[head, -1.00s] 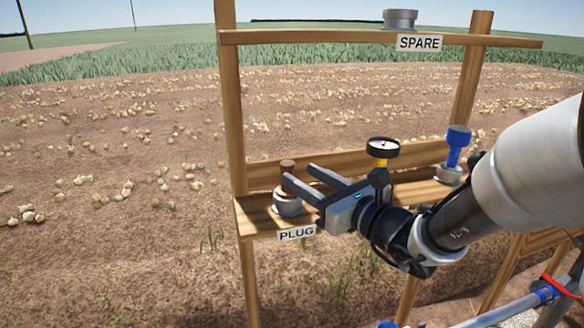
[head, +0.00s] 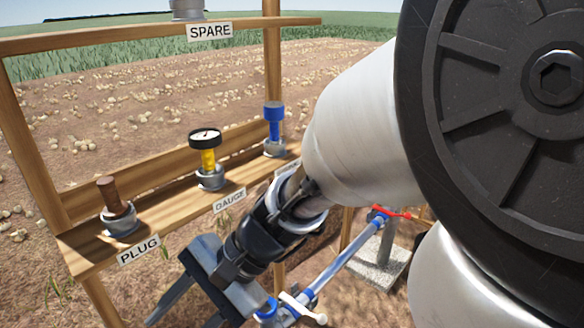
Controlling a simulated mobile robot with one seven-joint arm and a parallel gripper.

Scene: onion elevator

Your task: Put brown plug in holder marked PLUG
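The brown plug (head: 108,194) stands in the grey ring holder (head: 122,226) above the PLUG label (head: 138,251), at the left end of the wooden shelf. It leans a little to the left in the picture, and its lower end is hidden inside the ring. My gripper (head: 181,320) is low in front of the shelf, clear of the plug and pointing down to the left. Its two fingers are apart, with nothing seen between them; the tips reach the bottom edge of the picture.
A yellow gauge with a round dial (head: 206,148) and a blue-topped part (head: 274,125) stand in holders farther right on the shelf. The SPARE holder (head: 187,10) is on the upper rail. A blue-and-grey pipe with a red handle (head: 390,212) lies close right of my gripper.

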